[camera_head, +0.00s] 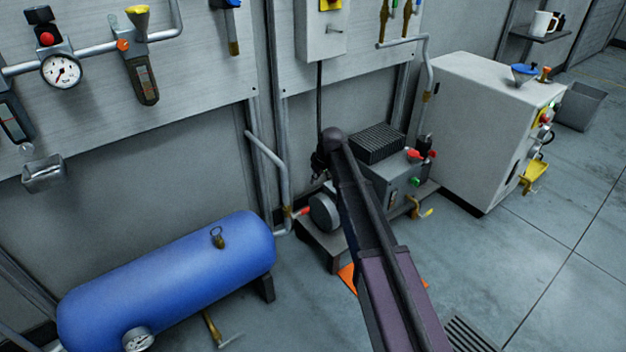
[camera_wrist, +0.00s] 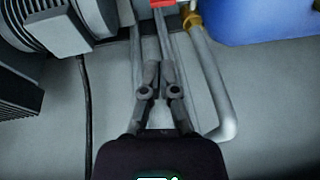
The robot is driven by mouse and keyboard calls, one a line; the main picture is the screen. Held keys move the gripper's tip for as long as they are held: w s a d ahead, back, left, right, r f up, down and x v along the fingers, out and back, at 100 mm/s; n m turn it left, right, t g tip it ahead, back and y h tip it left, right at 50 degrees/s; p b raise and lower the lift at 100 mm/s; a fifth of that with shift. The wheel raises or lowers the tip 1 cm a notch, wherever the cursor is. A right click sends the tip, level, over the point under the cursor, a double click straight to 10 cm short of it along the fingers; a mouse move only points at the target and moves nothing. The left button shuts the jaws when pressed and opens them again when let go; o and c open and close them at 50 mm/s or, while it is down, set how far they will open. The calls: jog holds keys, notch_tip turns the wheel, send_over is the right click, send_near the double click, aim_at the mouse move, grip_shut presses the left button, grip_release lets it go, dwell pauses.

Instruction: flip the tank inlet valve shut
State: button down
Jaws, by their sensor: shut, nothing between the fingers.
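The tank inlet valve appears to be the small valve with a red lever (camera_head: 301,211) on the grey pipe between the blue tank and the pump. In the wrist view a red lever (camera_wrist: 162,3) is cut off by the top edge, with a brass fitting (camera_wrist: 192,20) right of it. My gripper (camera_wrist: 160,66) is shut and empty, pointing toward the red lever but apart from it. In the head view my gripper (camera_head: 320,163) is small and dark at the far end of my arm, above the lever. The lever's exact angle is hard to tell.
The blue tank (camera_head: 170,275) lies at lower left. A pump unit (camera_head: 390,178) with a finned block stands right beside my arm. A grey pipe (camera_wrist: 222,110) bends close to my gripper's right, and a black cable (camera_wrist: 86,110) hangs at left. A grey cabinet (camera_head: 480,130) stands farther right.

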jog(key=shift+p+v, duration=0.95)
jog(key=shift+v, duration=0.4)
jog(key=shift+d+f, duration=0.1)
jog(key=shift+d, duration=0.05)
jog(key=s+d+m+g+h, duration=0.1)
jog(key=s+d+m, duration=0.1)
jog(key=s+d, duration=0.65)
jog(key=s+d+m+h, duration=0.1)
jog(key=s+d+m, duration=0.3)
jog(key=s, duration=0.7)
jog(key=s+d+m+g+h, duration=0.1)
jog(key=s+d, duration=0.6)
jog(key=s, duration=0.2)
notch_tip(320, 180, up, 31)
jog(key=p, duration=3.2)
jog(key=shift+d, duration=0.35)
jog(key=shift+a, duration=0.1)
